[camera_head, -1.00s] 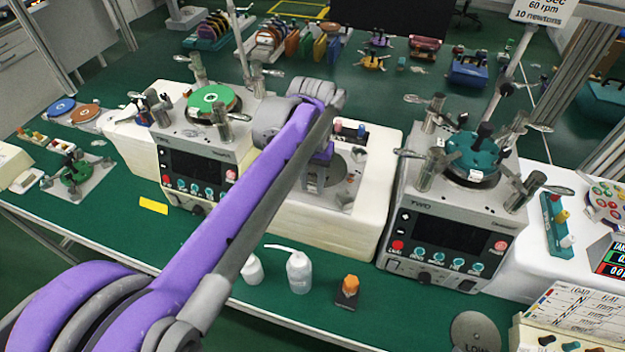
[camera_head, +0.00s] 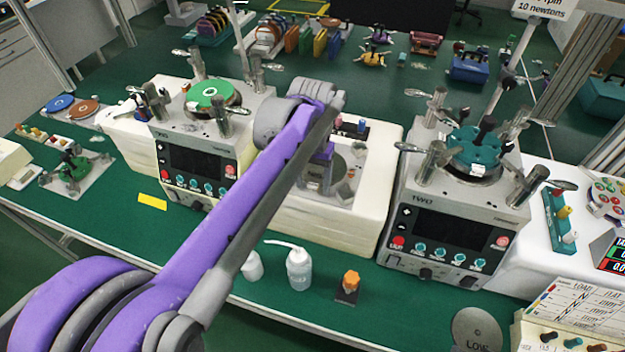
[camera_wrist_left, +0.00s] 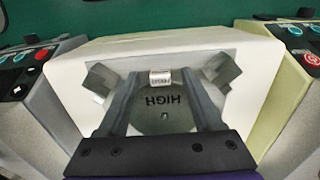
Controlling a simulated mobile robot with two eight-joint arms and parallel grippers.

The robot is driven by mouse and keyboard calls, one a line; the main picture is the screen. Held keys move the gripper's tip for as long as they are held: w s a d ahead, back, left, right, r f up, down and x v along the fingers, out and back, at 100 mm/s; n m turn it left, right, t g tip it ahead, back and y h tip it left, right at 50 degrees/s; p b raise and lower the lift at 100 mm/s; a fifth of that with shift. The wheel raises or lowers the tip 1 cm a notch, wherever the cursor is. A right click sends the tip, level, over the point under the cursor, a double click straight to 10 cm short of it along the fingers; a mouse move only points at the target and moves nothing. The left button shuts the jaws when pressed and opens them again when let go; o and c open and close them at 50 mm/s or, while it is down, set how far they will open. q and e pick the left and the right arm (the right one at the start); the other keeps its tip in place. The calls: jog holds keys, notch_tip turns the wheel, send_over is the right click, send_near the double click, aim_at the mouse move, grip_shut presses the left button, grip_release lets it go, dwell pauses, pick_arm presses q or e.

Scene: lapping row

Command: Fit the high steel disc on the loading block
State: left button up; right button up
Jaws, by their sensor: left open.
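A grey steel disc marked HIGH (camera_wrist_left: 162,124) lies in a recess of the white housing between the two machines. In the head view the disc (camera_head: 337,170) is partly hidden by my left gripper (camera_head: 317,176). In the left wrist view my left gripper (camera_wrist_left: 162,80) is open, its two fingers over the disc, one toward each side. I cannot tell if they touch it. A small white-labelled piece (camera_wrist_left: 160,77) shows between the fingertips. No label marks the loading block; a teal knobbed fixture (camera_head: 475,148) sits on the right machine, and a green one (camera_head: 73,166) at the left. My right gripper is not in view.
The left machine (camera_head: 205,165) and right machine (camera_head: 455,225) flank the white housing (camera_head: 345,222). A disc marked LOW (camera_head: 476,330) lies at the front right. A white bottle (camera_head: 299,270) and an orange-topped piece (camera_head: 349,287) stand in front. Green table is bare at front left.

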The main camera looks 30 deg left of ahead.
pick_arm(q)
notch_tip(320, 180, up, 11)
jog(key=shift+p, duration=0.45)
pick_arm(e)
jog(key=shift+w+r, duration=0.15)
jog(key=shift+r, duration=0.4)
pick_arm(q)
jog(key=shift+f, duration=0.2)
